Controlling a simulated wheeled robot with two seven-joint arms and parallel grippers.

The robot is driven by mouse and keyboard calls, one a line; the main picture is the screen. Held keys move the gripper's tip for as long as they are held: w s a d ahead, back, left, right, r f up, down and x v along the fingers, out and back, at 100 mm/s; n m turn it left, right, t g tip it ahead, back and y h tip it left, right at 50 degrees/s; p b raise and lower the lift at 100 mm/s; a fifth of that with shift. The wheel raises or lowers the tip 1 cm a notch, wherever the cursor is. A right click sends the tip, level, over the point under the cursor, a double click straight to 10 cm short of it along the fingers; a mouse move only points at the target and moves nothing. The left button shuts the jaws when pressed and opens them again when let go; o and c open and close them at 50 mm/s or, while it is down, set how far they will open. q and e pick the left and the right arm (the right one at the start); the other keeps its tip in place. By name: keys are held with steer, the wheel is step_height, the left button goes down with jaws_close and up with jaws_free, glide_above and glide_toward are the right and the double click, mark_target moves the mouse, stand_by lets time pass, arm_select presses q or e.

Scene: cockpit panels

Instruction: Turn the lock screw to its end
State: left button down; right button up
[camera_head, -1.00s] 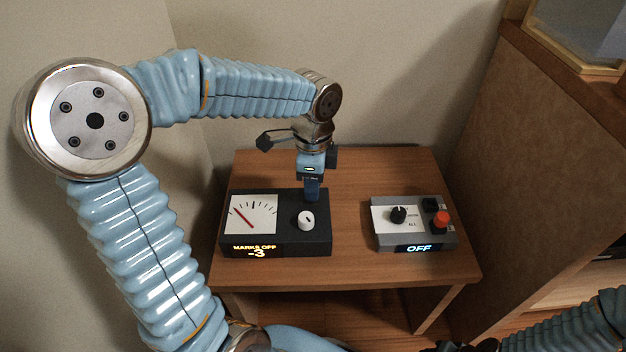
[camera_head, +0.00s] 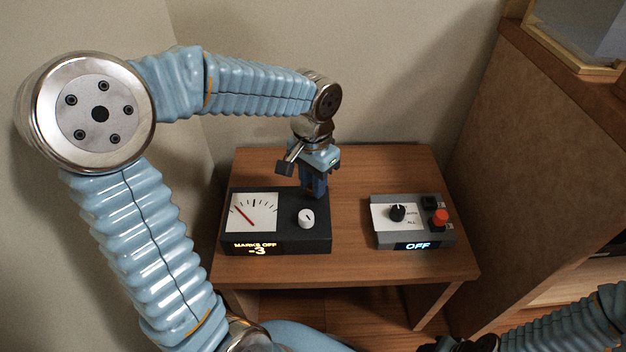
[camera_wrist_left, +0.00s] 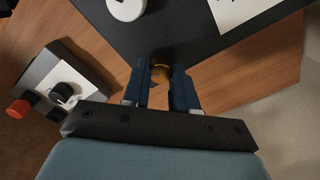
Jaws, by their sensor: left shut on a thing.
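A black meter box (camera_head: 290,242) stands on the left of the small table. It has a white dial with a red needle (camera_head: 244,215), a white knob (camera_head: 306,217) and a readout "MARKS OFF -3" (camera_head: 255,249). My left gripper (camera_head: 313,192) points down at the box's back edge, behind the white knob. In the left wrist view, its blue fingers are shut on a brass lock screw (camera_wrist_left: 161,73) at that edge. The fingers hide part of the screw, and the head view does not show it. My right arm enters at the lower right, its gripper unclear at the frame edge.
A grey switch box (camera_head: 415,236) reading "OFF", with a black knob (camera_head: 397,213) and a red button (camera_head: 440,217), stands on the right of the wooden table (camera_head: 350,262). Bare tabletop lies between the boxes. Walls stand behind and left, a brown panel (camera_head: 545,170) right.

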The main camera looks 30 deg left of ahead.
arm_select(q)
steer(key=n, duration=0.4)
stand_by(0.5)
steer(key=c, duration=0.9)
jaws_free()
steer(key=shift+r, duration=0.15)
step_height(320, 180, up, 14)
steer(key=p, duration=0.3)
steer(key=shift+f, duration=0.25)
